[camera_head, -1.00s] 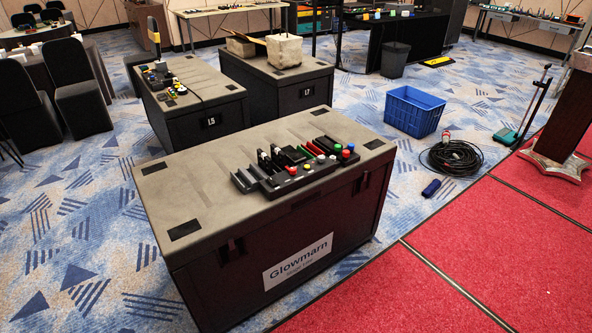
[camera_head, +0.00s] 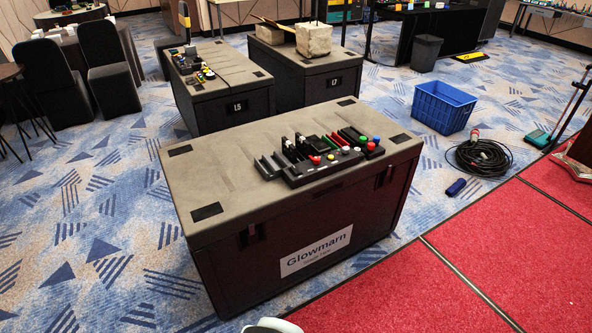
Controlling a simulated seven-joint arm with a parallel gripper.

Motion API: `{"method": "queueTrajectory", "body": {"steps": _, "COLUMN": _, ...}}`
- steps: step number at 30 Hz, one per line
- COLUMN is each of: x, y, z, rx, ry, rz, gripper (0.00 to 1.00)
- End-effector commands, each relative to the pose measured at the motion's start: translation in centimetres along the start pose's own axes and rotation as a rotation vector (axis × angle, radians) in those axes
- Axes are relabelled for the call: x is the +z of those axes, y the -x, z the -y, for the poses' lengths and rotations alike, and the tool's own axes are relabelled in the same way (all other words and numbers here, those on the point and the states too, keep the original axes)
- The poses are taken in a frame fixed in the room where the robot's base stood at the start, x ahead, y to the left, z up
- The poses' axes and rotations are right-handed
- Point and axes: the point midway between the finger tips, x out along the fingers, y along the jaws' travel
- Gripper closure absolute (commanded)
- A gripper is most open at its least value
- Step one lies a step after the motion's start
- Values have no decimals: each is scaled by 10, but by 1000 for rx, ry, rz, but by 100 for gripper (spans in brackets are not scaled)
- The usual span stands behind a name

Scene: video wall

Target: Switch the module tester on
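A black device (camera_head: 318,170) with a row of coloured round buttons or knobs lies on the near dark case. Narrow slotted or strip-like parts, some black, one red and one green, stand behind it. Which of these items is the module tester I cannot tell for sure, and no label or switch position is readable at this size. A smaller unit (camera_head: 373,150) with green, blue and red knobs sits at its right end. My gripper is not in view. A white rounded piece, perhaps part of my arm, shows at the bottom edge.
The near case (camera_head: 225,175) has bare top space left of the devices. Two more cases stand behind, one holding small gear (camera_head: 205,72), one a pale block (camera_head: 314,39). A blue crate (camera_head: 443,107), coiled cable (camera_head: 478,158) and red carpet (camera_head: 490,235) lie right.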

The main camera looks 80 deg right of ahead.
Motion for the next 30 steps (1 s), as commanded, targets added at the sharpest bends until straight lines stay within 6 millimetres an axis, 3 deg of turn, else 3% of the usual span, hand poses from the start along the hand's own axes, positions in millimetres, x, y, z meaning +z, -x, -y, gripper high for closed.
{"method": "queueTrajectory", "body": {"steps": 2, "x": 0, "y": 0, "z": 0, "rx": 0, "ry": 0, "rz": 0, "gripper": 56}}
{"method": "queueTrajectory", "body": {"steps": 16, "x": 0, "y": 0, "z": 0, "rx": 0, "ry": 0, "rz": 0, "gripper": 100}}
{"method": "queueTrajectory", "body": {"steps": 30, "x": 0, "y": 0, "z": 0, "rx": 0, "ry": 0, "rz": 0, "gripper": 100}}
